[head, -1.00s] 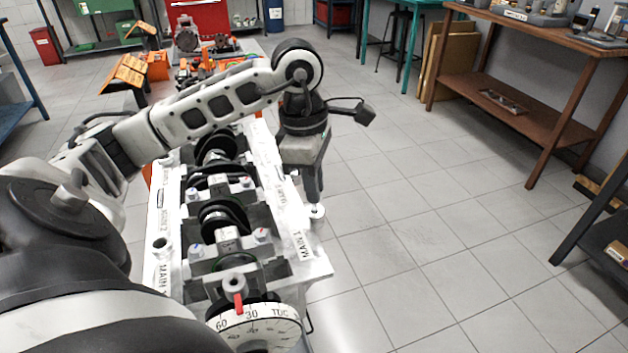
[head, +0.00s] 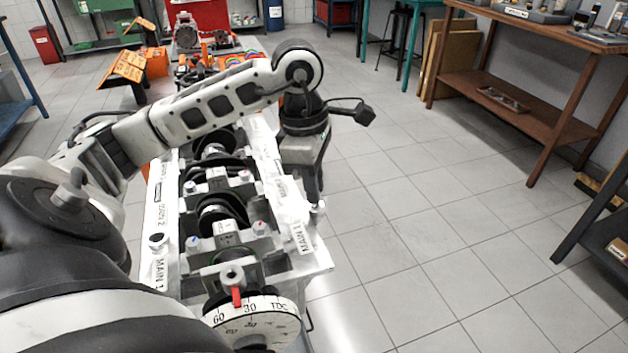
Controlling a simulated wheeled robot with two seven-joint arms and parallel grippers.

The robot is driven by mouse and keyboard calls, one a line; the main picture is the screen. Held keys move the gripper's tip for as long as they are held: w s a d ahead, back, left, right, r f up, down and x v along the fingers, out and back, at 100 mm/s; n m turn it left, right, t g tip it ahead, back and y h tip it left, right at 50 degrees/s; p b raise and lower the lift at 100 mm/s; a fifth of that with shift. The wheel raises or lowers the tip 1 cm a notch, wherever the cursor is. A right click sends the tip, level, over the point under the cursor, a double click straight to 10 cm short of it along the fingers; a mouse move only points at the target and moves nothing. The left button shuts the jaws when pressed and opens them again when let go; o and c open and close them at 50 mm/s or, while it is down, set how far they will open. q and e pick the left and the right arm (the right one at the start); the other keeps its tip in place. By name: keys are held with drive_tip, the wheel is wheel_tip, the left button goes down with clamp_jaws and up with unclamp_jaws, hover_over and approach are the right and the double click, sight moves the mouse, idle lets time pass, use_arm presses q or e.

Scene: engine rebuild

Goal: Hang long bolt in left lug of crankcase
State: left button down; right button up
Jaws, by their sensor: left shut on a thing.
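The crankcase (head: 163,215) is a long pale metal block with a crankshaft in it and MAIN labels on its rails. A dark round hole (head: 158,240) shows on its left rail. My left gripper (head: 315,198) points down beside the right rail near the MAIN 1 label. It is shut on a small silver part at its fingertips, apparently the long bolt (head: 319,207). Only a short end of it shows. Whether it touches the crankcase or sits in a lug there, I cannot tell. My right gripper is out of view.
A white degree wheel (head: 252,322) with a red pointer (head: 236,296) is at the crankcase's near end. A brown wooden bench (head: 508,100) stands at the right. The tiled floor (head: 420,220) right of the crankcase is clear.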

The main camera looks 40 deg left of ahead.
use_arm(q)
drive_tip(key=shift+f+b, duration=0.6)
drive_tip(key=shift+f, duration=0.1)
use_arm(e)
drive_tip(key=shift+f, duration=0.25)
use_arm(q)
drive_tip(key=c, duration=1.6)
unclamp_jaws()
drive_tip(key=shift+c, duration=0.2)
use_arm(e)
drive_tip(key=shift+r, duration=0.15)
use_arm(q)
drive_tip(key=shift+r, duration=0.15)
